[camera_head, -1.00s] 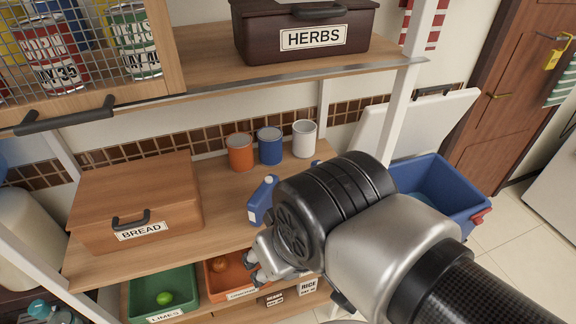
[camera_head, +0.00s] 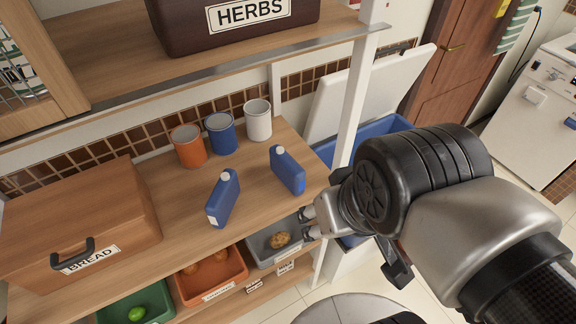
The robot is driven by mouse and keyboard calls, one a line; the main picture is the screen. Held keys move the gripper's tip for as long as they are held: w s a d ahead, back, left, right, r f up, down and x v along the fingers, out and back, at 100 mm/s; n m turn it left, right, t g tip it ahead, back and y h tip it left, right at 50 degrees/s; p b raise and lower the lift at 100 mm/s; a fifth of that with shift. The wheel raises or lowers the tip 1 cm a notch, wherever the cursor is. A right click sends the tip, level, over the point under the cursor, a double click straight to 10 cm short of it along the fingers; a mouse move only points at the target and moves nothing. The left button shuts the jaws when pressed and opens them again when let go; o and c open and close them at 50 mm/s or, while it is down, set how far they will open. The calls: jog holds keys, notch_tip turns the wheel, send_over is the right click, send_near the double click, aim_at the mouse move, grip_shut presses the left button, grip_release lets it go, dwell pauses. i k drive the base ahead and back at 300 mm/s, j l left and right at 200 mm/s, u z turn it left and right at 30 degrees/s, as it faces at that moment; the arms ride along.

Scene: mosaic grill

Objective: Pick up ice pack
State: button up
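Two flat blue containers with white caps, which look like ice packs, stand on the wooden shelf: a left ice pack (camera_head: 223,200) and a right ice pack (camera_head: 288,171). My gripper (camera_head: 304,225) is at the shelf's front right edge, below and slightly right of the right ice pack, apart from both. Its small fingers point left and look spread, with nothing between them. My wrist covers part of the shelf post and the area behind it.
Orange, blue and white cans (camera_head: 221,133) stand behind the ice packs. A bread box (camera_head: 85,215) is at left, a herbs box (camera_head: 232,22) above. Lower bins hold limes and potatoes (camera_head: 279,240). A white post (camera_head: 355,85) and blue cooler (camera_head: 375,135) stand at right.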

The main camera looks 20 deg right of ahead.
aim_at(289, 172)
jog(key=i+l, duration=0.15)
jog(key=l, duration=0.25)
jog(key=i+l, duration=0.1)
jog(key=l, duration=0.3)
jog(key=i+l+u, duration=0.1)
jog(key=l, duration=0.3)
jog(key=u, duration=2.05)
jog(key=l, duration=0.1)
